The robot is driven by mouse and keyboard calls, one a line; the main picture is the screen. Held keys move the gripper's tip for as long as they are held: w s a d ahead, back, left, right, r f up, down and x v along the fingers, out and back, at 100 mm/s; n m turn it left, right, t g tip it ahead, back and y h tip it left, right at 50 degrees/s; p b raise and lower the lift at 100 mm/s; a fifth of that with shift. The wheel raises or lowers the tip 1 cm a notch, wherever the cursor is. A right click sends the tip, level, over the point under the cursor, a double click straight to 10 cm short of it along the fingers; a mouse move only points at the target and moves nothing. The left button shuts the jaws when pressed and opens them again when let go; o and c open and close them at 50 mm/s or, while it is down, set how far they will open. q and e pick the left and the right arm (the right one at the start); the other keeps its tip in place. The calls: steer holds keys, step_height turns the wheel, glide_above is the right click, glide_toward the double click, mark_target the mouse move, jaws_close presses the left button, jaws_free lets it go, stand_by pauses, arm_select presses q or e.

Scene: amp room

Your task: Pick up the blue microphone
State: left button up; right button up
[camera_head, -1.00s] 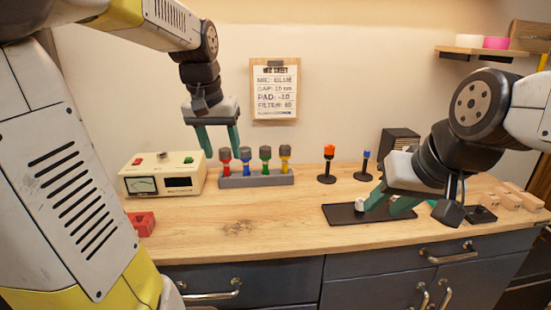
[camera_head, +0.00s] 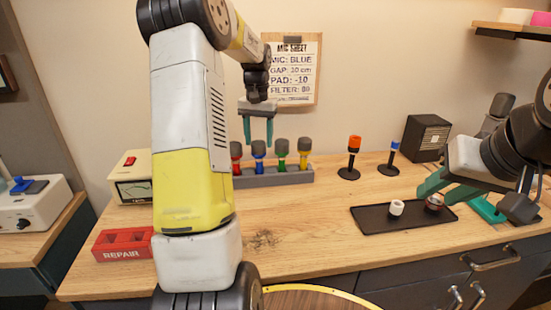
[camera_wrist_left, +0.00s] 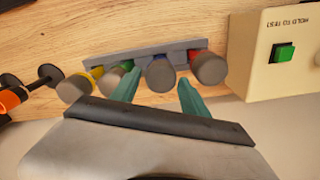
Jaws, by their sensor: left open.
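A blue microphone (camera_head: 259,150) with a grey head stands in a grey rack (camera_head: 272,178), between a red one (camera_head: 236,152) and a green one (camera_head: 282,148); a yellow one (camera_head: 304,150) is at the right. My left gripper (camera_head: 258,142) is open, its fingers pointing down just above the blue microphone. In the left wrist view, the blue microphone (camera_wrist_left: 160,75) shows between the two fingertips (camera_wrist_left: 158,80), with no clear grip. The left finger partly covers the green microphone. My right gripper (camera_head: 432,192) is open over the right part of a black tray (camera_head: 375,219).
An orange-topped stand (camera_head: 354,150) and a smaller blue-topped stand (camera_head: 393,152) are right of the rack. A white cup-like piece (camera_head: 396,207) and a dark red piece (camera_head: 434,203) lie on the tray.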

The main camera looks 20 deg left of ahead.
mark_target(258, 152)
arm_select(q)
step_height(258, 152, down, 4)
steer(key=shift+a+r, duration=0.1)
steer(key=shift+r, duration=0.15)
steer(key=shift+c, duration=0.2)
jaws_close()
